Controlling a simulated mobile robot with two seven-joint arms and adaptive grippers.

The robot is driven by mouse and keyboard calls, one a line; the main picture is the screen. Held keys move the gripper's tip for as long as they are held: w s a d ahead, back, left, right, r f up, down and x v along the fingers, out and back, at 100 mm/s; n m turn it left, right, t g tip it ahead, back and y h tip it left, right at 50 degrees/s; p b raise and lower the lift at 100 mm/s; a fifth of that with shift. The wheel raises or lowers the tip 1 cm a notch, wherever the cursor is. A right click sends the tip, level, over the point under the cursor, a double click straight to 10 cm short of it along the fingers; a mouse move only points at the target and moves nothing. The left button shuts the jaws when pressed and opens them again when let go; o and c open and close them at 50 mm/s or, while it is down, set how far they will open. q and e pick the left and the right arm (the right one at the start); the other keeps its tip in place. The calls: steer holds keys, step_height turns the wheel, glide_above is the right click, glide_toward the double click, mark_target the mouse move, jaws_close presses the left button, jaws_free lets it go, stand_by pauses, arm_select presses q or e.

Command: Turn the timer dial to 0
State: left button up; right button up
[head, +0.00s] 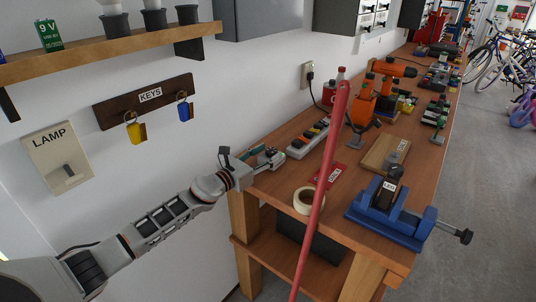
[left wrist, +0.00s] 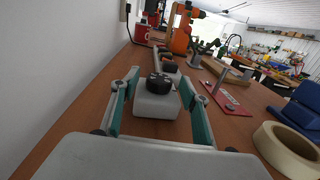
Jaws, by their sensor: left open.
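The timer (left wrist: 155,108) is a light grey box with a black round dial (left wrist: 160,83) on top, on the bench close to the wall. My left gripper (left wrist: 157,80) is open, its two teal-padded fingers on either side of the timer and dial. I cannot tell whether either finger touches the box. In the head view my left gripper (head: 270,158) reaches over the near left corner of the bench, and the timer is mostly hidden there. The dial's setting is too small to read. My right gripper is out of view.
The wooden workbench (head: 345,205) holds a tape roll (head: 304,200), a red card (head: 330,176), a power strip (head: 308,139), a blue vise (head: 390,215) and an orange drill (head: 388,68). A long red bar (head: 322,185) stands in front. The wall is close on the left.

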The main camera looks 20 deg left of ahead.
arm_select(q)
steer(key=shift+w+d, duration=0.1)
steer(key=shift+w, duration=0.25)
steer(key=c, duration=1.1)
steer(key=shift+y, duration=0.3)
